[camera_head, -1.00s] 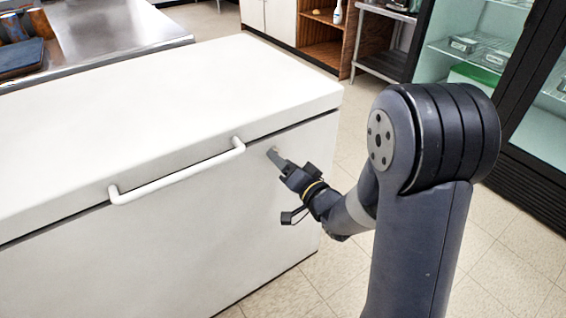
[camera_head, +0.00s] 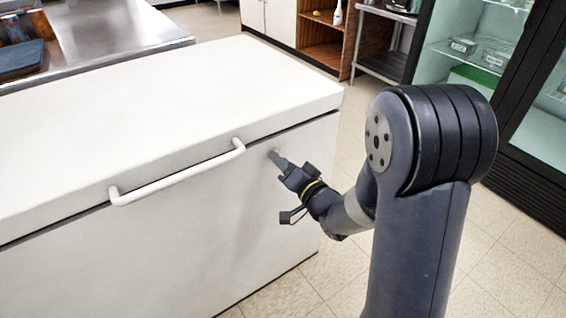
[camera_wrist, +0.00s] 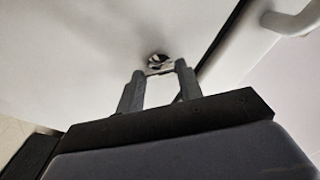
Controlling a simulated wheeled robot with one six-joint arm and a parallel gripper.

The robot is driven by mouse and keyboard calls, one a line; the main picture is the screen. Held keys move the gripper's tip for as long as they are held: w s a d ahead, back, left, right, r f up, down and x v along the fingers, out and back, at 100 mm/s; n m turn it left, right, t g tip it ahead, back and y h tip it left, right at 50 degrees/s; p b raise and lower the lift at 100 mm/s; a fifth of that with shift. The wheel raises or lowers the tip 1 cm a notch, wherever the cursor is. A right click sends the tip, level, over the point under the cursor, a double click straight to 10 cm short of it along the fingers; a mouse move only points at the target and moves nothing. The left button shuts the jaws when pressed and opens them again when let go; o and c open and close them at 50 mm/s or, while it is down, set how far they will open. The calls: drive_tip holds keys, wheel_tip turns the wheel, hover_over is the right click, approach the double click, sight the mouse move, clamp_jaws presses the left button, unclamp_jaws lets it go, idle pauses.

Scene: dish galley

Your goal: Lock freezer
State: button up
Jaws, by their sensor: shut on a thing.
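The white chest freezer (camera_head: 215,215) stands at the left with its lid (camera_head: 170,110) down. A white bar handle (camera_head: 178,180) runs along its front and also shows at the top right of the wrist view (camera_wrist: 292,22). My gripper (camera_head: 277,158) is at the freezer's front face, right of the handle and below the lid seam. In the wrist view, my gripper's fingers (camera_wrist: 160,80) are shut on a small metal piece, which looks like a key (camera_wrist: 158,70). It meets a round lock (camera_wrist: 157,60) on the front face. How deep it sits is hidden.
A steel counter (camera_head: 115,35) stands behind the freezer at the left. A wooden shelf unit (camera_head: 322,38) and a glass-door fridge (camera_head: 480,60) stand at the back. Tiled floor (camera_head: 500,255) is open at the right.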

drive_tip(key=n+b, duration=0.8)
drive_tip(key=n, duration=0.1)
drive_tip(key=shift+n, duration=0.3)
idle(0.6)
drive_tip(key=o, duration=1)
